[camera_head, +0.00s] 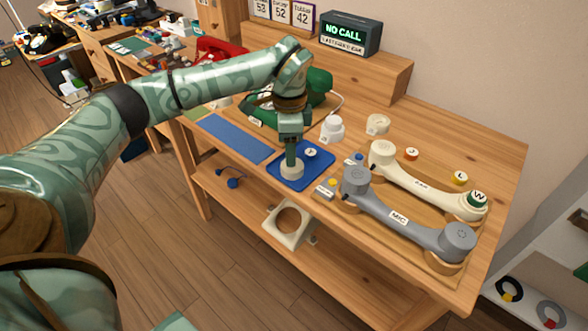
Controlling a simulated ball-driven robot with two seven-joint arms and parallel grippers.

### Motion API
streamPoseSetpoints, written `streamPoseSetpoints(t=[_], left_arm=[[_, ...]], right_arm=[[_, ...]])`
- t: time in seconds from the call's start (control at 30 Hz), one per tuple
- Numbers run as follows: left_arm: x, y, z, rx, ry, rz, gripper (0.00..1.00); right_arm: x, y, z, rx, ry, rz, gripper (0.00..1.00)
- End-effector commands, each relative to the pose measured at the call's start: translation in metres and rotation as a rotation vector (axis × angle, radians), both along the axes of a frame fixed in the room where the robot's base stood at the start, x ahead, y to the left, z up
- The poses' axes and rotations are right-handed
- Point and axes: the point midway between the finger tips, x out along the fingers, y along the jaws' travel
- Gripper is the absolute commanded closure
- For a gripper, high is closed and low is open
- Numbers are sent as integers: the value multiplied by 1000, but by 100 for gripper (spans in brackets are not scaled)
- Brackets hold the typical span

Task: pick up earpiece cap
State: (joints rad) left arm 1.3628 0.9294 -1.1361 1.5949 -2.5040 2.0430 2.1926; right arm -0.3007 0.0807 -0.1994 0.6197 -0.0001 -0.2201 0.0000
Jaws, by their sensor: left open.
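A round cream cap (291,172) sits on the small blue mat (272,168) at the front edge of the table. It looks like the earpiece cap, but I cannot read a label on it. My left gripper (291,160) points straight down over this cap, its fingertips at the cap's top. The gripper is open; whether the fingers touch the cap I cannot tell. A small blue lettered piece (310,153) lies on the same mat, just right of the gripper. A grey handset (410,225) and a cream handset (420,186) lie on a wooden cradle to the right. My right gripper is not in view.
A white cap (332,129) and a cream ring (377,124) stand behind the mat. Small lettered caps (411,154) lie near the handsets. A green telephone (318,86) is behind my arm. A long blue mat (237,138) lies bare to the left. The back right tabletop is clear.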

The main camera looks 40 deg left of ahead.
Motion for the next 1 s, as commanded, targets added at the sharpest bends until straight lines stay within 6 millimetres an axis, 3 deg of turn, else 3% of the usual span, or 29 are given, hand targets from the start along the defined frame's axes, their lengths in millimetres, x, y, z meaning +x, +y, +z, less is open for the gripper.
streamPoseSetpoints(t=[0.3, 0.53, 0.63, 1.0], left_arm=[[4, -3, -52, 1, 7, -1, 45], [4, -3, -49, 0, 1, 0, 45], [4, -3, -49, 0, 1, 0, 68], [4, -3, -46, 0, 0, 0, 69]], right_arm=[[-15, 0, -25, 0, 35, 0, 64], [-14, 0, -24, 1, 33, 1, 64], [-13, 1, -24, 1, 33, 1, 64], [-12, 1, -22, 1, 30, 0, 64]])
